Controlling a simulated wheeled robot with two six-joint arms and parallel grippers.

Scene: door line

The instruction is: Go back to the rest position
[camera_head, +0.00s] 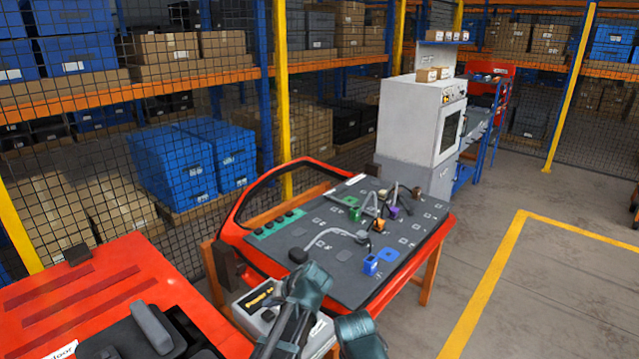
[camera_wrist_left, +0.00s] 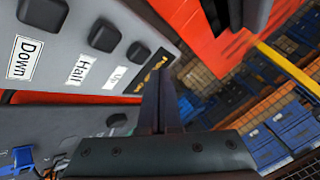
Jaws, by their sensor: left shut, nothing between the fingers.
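My left gripper (camera_head: 268,346) is shut and empty. It points down and to the left in the head view, over the grey control box (camera_head: 262,303). In the left wrist view its fingers (camera_wrist_left: 159,85) lie together.
A dark door panel (camera_head: 340,275) with a red frame and several coloured clips lies on a stand beyond the control box. A red table (camera_head: 120,262) is at the left. Mesh-fronted shelves stand behind. Open floor (camera_head: 570,290) lies right.

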